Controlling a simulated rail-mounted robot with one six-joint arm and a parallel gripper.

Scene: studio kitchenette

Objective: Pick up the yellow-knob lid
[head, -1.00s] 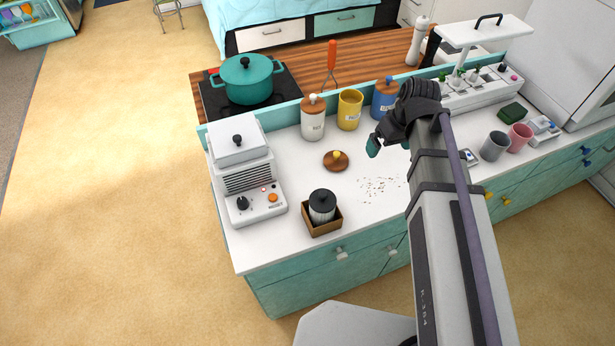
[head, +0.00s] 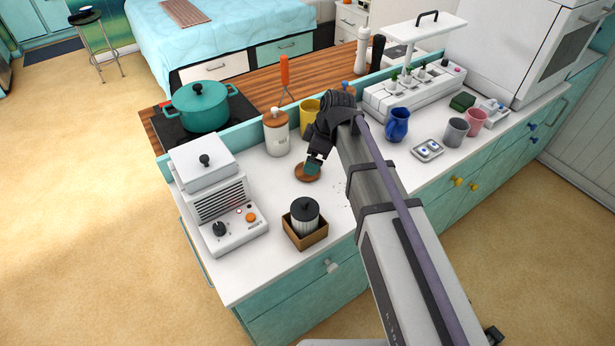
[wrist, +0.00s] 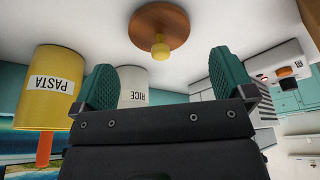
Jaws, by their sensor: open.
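The yellow-knob lid is a round brown wooden disc with a small yellow knob. In the head view the lid (head: 308,172) lies on the white counter, its knob hidden behind my fingers. In the wrist view the lid (wrist: 160,24) lies beyond the gap between my fingertips, knob (wrist: 160,48) showing. My gripper (head: 314,162) is just above or beside the lid in the head view. In the wrist view my gripper (wrist: 159,85) has its two teal fingers spread wide with nothing between them.
A yellow pasta canister (wrist: 50,85) and a white rice canister (wrist: 133,84) stand close by. The white appliance (head: 217,195) is left of the lid; a black-lidded jar (head: 305,213) in a brown box (head: 306,238) stands in front. A blue pitcher (head: 397,125) stands to the right.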

